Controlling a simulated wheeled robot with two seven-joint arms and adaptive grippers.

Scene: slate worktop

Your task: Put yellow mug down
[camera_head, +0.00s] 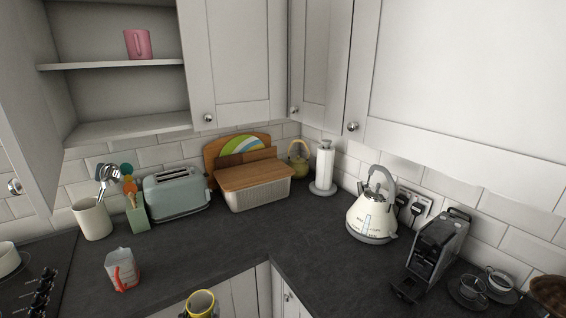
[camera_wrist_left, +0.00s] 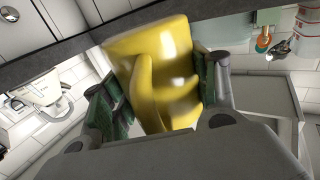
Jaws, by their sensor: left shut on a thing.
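The yellow mug (camera_head: 201,303) shows at the bottom edge of the head view, in front of the worktop's front edge, its dark inside visible from above. In the left wrist view the yellow mug (camera_wrist_left: 150,65) fills the middle, with its handle facing the camera. My left gripper (camera_wrist_left: 158,85) is shut on it, one green-padded finger on each side. In the head view the lower part of the mug is cut off and the gripper can hardly be made out. My right gripper is in neither view.
The slate worktop (camera_head: 215,248) is clear in the middle. A toaster (camera_head: 176,194), bread bin (camera_head: 254,190), kettle (camera_head: 371,212) and coffee machine (camera_head: 438,243) stand towards the back and right. A pink mug (camera_head: 138,43) sits on the shelf.

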